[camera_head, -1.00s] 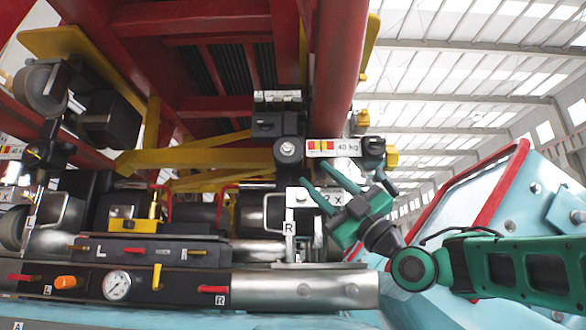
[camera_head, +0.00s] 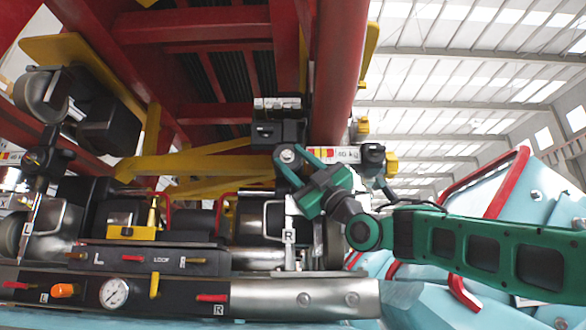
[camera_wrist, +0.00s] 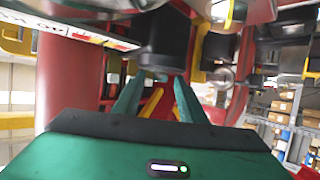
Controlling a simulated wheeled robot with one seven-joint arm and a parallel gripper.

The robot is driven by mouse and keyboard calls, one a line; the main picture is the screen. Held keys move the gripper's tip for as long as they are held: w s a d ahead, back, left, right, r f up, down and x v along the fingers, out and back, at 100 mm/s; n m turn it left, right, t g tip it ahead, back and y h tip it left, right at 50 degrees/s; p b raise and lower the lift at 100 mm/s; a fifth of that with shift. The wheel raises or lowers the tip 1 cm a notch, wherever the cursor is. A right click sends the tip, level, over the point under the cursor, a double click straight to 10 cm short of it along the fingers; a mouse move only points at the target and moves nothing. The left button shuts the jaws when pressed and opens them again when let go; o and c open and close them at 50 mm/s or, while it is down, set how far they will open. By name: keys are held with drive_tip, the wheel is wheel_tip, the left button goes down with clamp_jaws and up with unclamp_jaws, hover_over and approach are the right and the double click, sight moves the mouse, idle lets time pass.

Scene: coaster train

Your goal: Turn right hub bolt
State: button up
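The right hub bolt (camera_head: 287,155) is a round silver bolt head on the black hub under the red frame. My green gripper (camera_head: 291,158) is at the hub, coming from the lower right. Its two fingers are apart, with one tip on each side of the bolt head in the head view. In the wrist view the open fingers (camera_wrist: 157,82) point at the end of a dark cylinder (camera_wrist: 166,38). The bolt head is not clear there. I cannot tell whether the fingers touch it.
A weight label marked 40 kg (camera_head: 335,154) sits right of the bolt. A silver bracket marked R (camera_head: 289,236) is below. A panel with a gauge (camera_head: 114,293) and red levers is at lower left. A red tube (camera_head: 341,70) is overhead. Light blue bodywork (camera_head: 525,220) is at right.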

clamp_jaws()
drive_tip(key=shift+a+f+m+t, duration=0.15)
drive_tip(key=shift+m+t, duration=0.25)
drive_tip(key=shift+m, duration=0.1)
